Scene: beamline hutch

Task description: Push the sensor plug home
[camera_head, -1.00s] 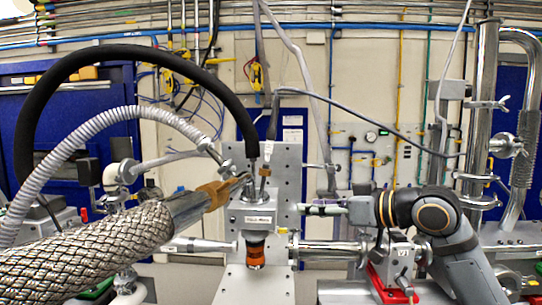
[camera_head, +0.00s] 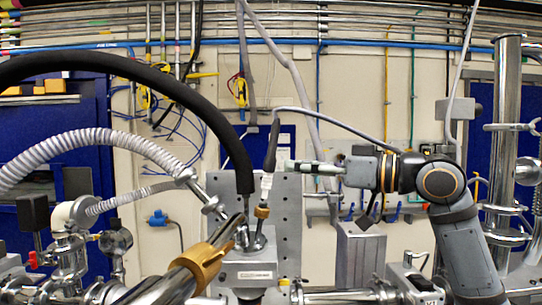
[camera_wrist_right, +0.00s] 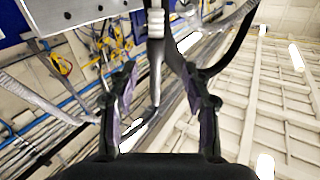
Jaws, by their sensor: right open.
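The sensor plug (camera_head: 266,187) stands roughly upright in the head view, with a pale sleeve, a dark upper part and a brass collar low on it. Its grey cable arches up and to the right. It is above the top of a grey metal block (camera_head: 249,272); whether it is fully seated cannot be told. My right gripper (camera_head: 288,166) comes in from the right, level, its tips beside the plug's upper part. In the wrist view the right gripper (camera_wrist_right: 160,72) is open, and a pale ribbed part (camera_wrist_right: 155,22) with a cable shows between and beyond its fingers. My left gripper is not in view.
A thick black hose (camera_head: 130,72) arches down just left of the plug. A brass-collared metal pipe (camera_head: 200,265) slants up from the lower left. A perforated grey plate (camera_head: 288,215) stands close behind. Vertical steel pipes (camera_head: 506,130) stand at right.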

